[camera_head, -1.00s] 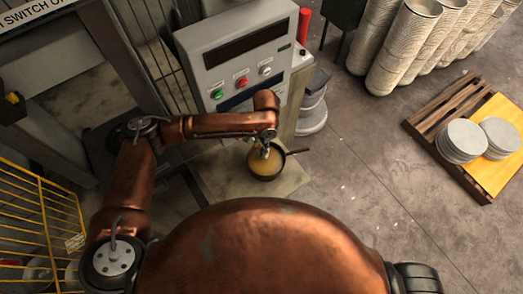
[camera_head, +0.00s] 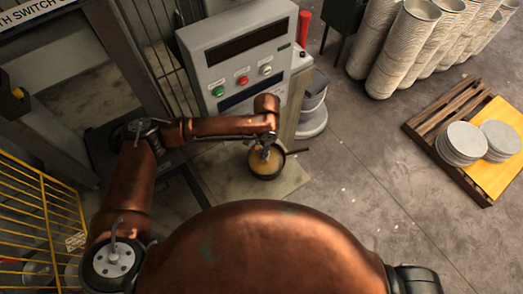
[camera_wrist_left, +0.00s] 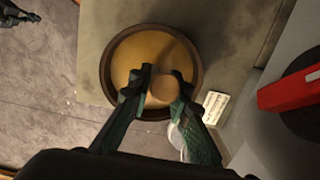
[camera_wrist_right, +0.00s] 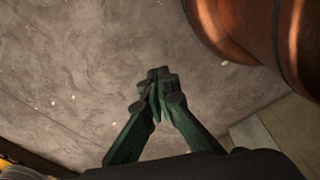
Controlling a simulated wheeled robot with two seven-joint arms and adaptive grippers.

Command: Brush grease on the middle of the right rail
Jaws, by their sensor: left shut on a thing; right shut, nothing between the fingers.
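A dark round pan (camera_head: 254,173) with tan grease in it stands on a pale slab beside the control cabinet. In the left wrist view the pan (camera_wrist_left: 107,62) lies below my fingers. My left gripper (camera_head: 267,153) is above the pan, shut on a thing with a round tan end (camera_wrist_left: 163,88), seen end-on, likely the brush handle. The bristles are hidden, so I cannot tell whether they touch the grease. My right gripper (camera_wrist_right: 158,88) is shut and empty over bare floor; it is hidden in the head view. I cannot make out the right rail.
The grey control cabinet (camera_head: 218,55) with buttons stands behind the pan. A yellow mesh fence (camera_head: 35,220) is at left. The floor between is clear.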

